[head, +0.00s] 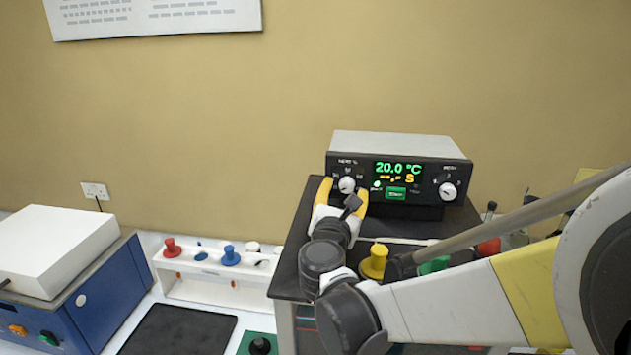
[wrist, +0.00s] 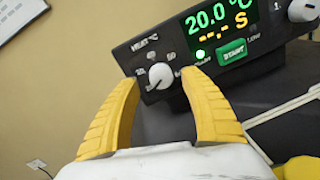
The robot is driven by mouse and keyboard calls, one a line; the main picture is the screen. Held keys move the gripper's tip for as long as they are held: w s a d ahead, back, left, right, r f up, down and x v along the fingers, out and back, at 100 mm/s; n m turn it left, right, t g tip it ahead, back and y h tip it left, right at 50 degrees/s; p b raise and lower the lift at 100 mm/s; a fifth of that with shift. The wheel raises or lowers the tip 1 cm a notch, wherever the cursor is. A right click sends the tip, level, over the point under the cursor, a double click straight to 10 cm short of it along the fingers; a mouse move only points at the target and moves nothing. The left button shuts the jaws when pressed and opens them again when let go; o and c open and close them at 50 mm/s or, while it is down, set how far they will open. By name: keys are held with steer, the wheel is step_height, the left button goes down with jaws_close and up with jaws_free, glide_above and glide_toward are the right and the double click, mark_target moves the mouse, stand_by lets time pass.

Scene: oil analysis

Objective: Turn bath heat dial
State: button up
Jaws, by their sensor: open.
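The bath controller (head: 402,145) is a black-fronted box with a pale top, standing on a dark bench top. Its green display reads 20.0 °C with a yellow line below. The white heat dial (head: 347,184) is at the left of its front, and it shows in the wrist view (wrist: 161,76) with a scale around it. A second white knob (head: 447,191) is at the right. My gripper (head: 342,190) is open, with yellow fingers on either side of the heat dial as seen. In the wrist view the fingertips (wrist: 158,78) flank the dial; I cannot tell whether they touch it.
A green start button (wrist: 233,53) lies right of the dial, near the right finger. A yellow-topped stopper (head: 373,262) stands close to my arm. A white rack (head: 205,290) with red and blue stoppers and a blue instrument (head: 95,290) are at the left.

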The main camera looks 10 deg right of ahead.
steer(key=shift+x, duration=0.85)
steer(key=shift+w+d, duration=0.2)
steer(key=shift+w, duration=0.05)
jaws_close()
